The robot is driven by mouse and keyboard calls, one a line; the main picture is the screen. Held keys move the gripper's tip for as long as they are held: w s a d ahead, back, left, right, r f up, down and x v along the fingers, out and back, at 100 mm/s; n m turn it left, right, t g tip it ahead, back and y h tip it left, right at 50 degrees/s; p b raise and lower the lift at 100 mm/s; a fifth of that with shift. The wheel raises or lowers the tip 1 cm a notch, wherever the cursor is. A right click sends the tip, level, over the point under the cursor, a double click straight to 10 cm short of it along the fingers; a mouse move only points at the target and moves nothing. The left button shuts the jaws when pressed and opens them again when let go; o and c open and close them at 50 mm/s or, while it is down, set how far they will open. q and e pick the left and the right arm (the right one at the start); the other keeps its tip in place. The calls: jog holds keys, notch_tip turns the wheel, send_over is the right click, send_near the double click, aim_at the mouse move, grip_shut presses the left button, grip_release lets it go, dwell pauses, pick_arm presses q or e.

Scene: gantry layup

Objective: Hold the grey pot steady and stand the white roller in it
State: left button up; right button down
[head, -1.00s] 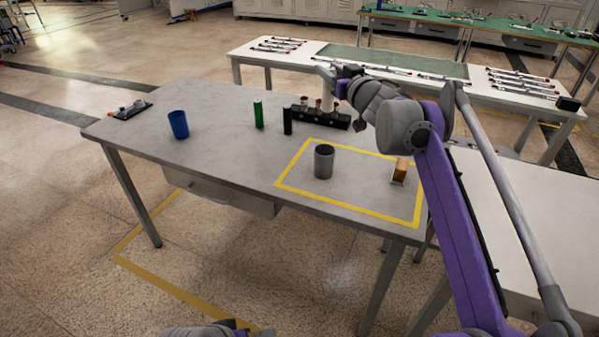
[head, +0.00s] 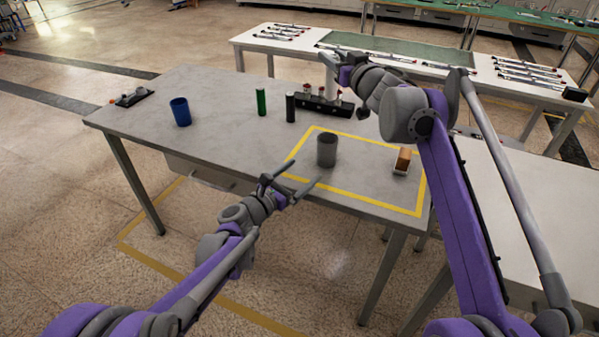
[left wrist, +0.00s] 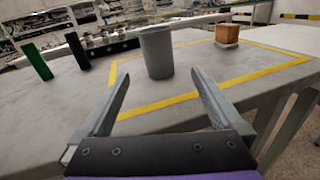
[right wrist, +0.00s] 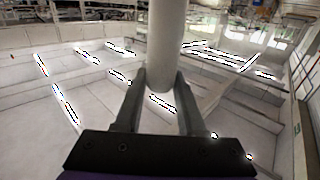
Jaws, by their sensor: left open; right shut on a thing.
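The grey pot (head: 327,150) stands upright on the table inside the yellow taped square, and also shows in the left wrist view (left wrist: 156,52). My left gripper (head: 296,186) is open and empty at the table's front edge, short of the pot, which appears ahead between its fingers in the left wrist view. My right gripper (right wrist: 156,92) is shut on the white roller (right wrist: 165,40). In the head view the roller (head: 331,84) is upright above the black rack, behind the pot, partly hidden by the gripper.
A black rack (head: 318,106) with several small items stands behind the pot. A wooden block (head: 403,160) is right of the pot. The table's front left is clear.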

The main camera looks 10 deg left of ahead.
aim_at(321, 154)
pick_arm(q)
jog(key=shift+w+d+n, duration=0.2)
jog(key=shift+w+n, duration=0.1)
jog(key=shift+w, duration=0.4)
jog(key=x, duration=1.1)
jog(key=shift+s+r, duration=0.1)
jog(key=c, duration=1.3)
pick_arm(e)
notch_tip(321, 154, down, 13)
jog(key=shift+r, duration=0.2)
jog(key=shift+c, duration=2.1)
grip_release()
jog(key=v, duration=1.2)
